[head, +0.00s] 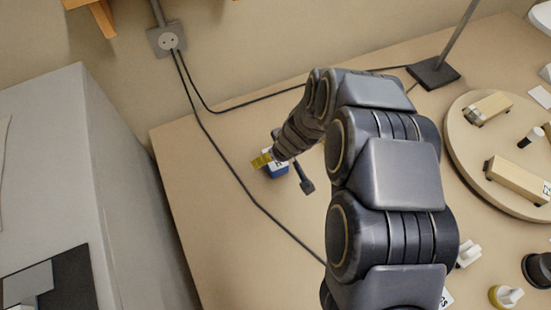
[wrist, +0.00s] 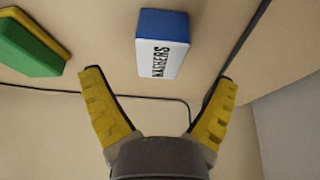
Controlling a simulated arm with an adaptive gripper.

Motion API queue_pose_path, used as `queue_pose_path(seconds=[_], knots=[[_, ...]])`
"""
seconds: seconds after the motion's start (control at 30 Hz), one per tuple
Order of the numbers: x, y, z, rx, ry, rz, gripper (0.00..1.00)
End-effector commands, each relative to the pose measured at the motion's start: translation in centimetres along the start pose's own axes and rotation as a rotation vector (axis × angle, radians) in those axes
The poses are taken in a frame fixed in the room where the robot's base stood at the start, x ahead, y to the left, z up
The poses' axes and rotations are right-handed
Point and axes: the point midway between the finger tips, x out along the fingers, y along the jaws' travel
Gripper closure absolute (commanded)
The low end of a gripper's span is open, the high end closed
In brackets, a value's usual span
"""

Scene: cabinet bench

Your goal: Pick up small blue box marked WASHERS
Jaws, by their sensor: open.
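The small blue box (wrist: 163,50) shows in the wrist view with a white label face reading WASHERS. It is at the top middle, beyond and between the tips of my gripper (wrist: 160,77). The yellow-padded fingers are spread wide, with visible space on both sides of the box. In the head view the blue box (head: 278,173) is on the bench near its left part, partly hidden by my gripper (head: 284,174), which is right at it. Nothing is held.
A green and yellow object (wrist: 32,48) is at the wrist view's upper left. A dark cable (head: 230,168) crosses the bench left of the box. A round board (head: 468,150) with wooden blocks is at right. A grey cabinet (head: 120,180) stands at left.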

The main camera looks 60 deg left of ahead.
Motion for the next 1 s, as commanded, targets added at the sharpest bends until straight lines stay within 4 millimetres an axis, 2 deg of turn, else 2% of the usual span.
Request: queue_pose_path(seconds=[0.4, 0.7, 0.73, 0.77, 0.8, 0.87, 0.9, 1.0], knots=[[4.8, 0.0, -0.3, 0.002, 0.001, 0.000, 0.12], [5.2, 0.0, -0.3, 0.000, 0.001, 0.000, 0.12], [5.2, 0.0, -0.3, 0.000, 0.001, 0.000, 0.14], [5.2, 0.0, -0.3, 0.000, 0.001, 0.000, 0.27], [5.2, 0.0, -0.3, 0.000, 0.001, 0.000, 0.44], [5.2, 0.0, -0.3, 0.000, 0.001, 0.000, 0.69], [5.2, 0.0, -0.3, 0.000, 0.001, 0.000, 0.78], [5.2, 0.0, -0.3, 0.001, 0.001, 0.000, 0.78]])
